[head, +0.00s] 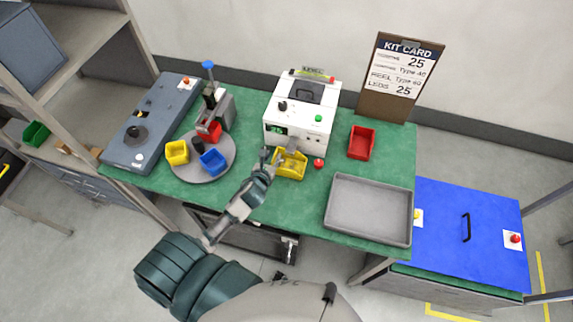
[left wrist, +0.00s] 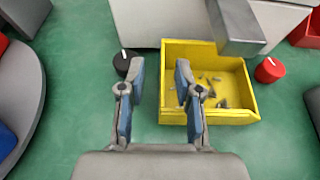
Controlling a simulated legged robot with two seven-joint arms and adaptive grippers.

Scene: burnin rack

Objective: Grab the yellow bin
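A yellow bin (head: 289,165) stands on the green table in front of the white machine. In the left wrist view the bin (left wrist: 240,98) holds several small grey parts, and a grey chute (left wrist: 236,25) overhangs its far side. My left gripper (head: 269,158) is at the bin's left side. Its fingers (left wrist: 160,90) are apart, with the bin's left wall between them in the picture. The right finger overlaps the bin's inside; I cannot tell whether it touches. Another yellow bin (head: 177,152) sits on the round grey turntable. My right gripper is not in view.
The white machine (head: 297,122) stands behind the bin. A red knob (head: 319,163) is close on its right and a black knob (left wrist: 124,62) on its left. A red bin (head: 361,143) and grey tray (head: 369,235) are further right. The turntable (head: 190,175) is left.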

